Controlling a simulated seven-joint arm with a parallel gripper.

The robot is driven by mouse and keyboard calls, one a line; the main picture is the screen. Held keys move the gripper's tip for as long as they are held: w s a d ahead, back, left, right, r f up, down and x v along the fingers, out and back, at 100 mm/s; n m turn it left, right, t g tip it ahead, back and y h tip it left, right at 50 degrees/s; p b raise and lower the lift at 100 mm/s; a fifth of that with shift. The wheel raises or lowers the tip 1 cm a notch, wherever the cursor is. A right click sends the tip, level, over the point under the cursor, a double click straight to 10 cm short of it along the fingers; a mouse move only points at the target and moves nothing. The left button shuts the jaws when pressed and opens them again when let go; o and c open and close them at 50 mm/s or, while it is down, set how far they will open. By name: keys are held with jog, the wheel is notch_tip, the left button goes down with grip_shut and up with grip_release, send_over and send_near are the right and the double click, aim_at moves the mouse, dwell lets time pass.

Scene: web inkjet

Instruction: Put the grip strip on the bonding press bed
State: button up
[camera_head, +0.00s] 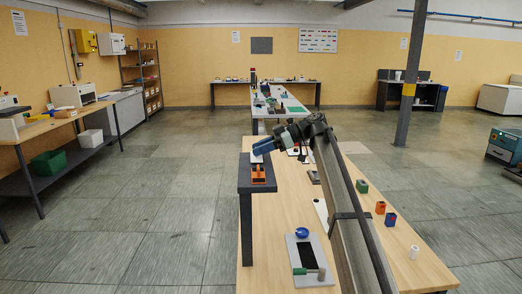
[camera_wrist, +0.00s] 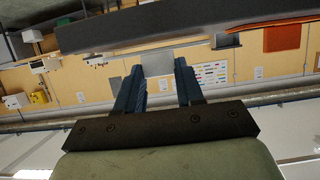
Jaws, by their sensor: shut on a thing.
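My gripper (camera_head: 258,153) has blue fingers and is above a dark raised stand at the near left of the wooden table. In the wrist view its fingers (camera_wrist: 158,78) are shut on a pale grey flat piece, likely the grip strip (camera_wrist: 157,62). A pale bit shows under the fingers in the head view. Just below is an orange-and-dark fixture (camera_head: 258,177) on the stand (camera_head: 245,186); orange also shows at the top right of the wrist view (camera_wrist: 283,39). I cannot tell for certain which fixture is the press bed, or whether the strip touches it.
Green (camera_head: 362,186), orange (camera_head: 380,207) and blue (camera_head: 391,219) holders and a white cup (camera_head: 414,252) stand at the right. My arm spans the table's middle.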

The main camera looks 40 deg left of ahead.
jog(key=shift+f, duration=0.25)
jog(key=shift+f, duration=0.1)
jog(key=o, duration=1)
jog(key=shift+f, duration=0.1)
jog(key=v, duration=1.3)
jog(key=shift+a, duration=0.15)
jog(key=shift+w+r, duration=0.15)
jog(key=shift+r, duration=0.1)
jog(key=shift+w+d, duration=0.15)
jog(key=shift+d, duration=0.2)
jog(key=c, duration=0.4)
